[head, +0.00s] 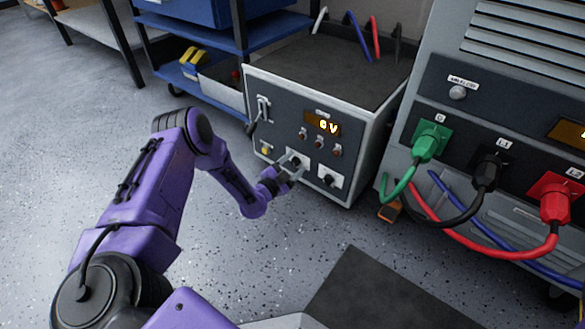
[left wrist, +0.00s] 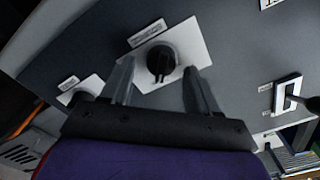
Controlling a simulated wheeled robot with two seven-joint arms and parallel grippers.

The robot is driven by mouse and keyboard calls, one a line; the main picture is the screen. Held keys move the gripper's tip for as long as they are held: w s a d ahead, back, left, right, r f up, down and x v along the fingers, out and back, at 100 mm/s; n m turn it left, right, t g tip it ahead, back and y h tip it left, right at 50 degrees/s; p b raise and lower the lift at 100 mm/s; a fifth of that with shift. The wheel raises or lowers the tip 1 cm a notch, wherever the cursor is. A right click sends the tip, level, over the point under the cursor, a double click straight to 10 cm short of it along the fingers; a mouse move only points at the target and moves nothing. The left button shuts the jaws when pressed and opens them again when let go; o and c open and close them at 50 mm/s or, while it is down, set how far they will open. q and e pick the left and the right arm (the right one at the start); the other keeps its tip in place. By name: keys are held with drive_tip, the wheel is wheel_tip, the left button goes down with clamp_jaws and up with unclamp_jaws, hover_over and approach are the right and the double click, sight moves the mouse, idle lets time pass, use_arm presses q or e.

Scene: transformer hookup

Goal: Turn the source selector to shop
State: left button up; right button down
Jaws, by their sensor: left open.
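The grey control box (head: 262,88) stands on the floor, with a display reading "0 V". Two black rotary knobs on white plates sit low on its front: one at my left gripper (head: 289,168), the other, the right-hand knob (head: 329,180), beside it. In the left wrist view, the nearer black knob (left wrist: 161,62) lies between the two fingers of my open left gripper (left wrist: 161,82), with a gap on each side. I cannot tell whether the fingertips reach past its face. The knob labels are too blurred to read, so I cannot confirm which is the source selector. My right gripper is out of view.
A lever switch (head: 262,108) and a yellow button (head: 265,150) are on the same panel. To the right, a large cabinet (head: 448,70) has green (head: 428,140), black (head: 487,170) and red (head: 555,197) plugs with hanging cables. A blue shelf (head: 215,35) stands behind. Open floor lies left.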

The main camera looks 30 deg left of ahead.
use_arm(q)
drive_tip(key=c, duration=1)
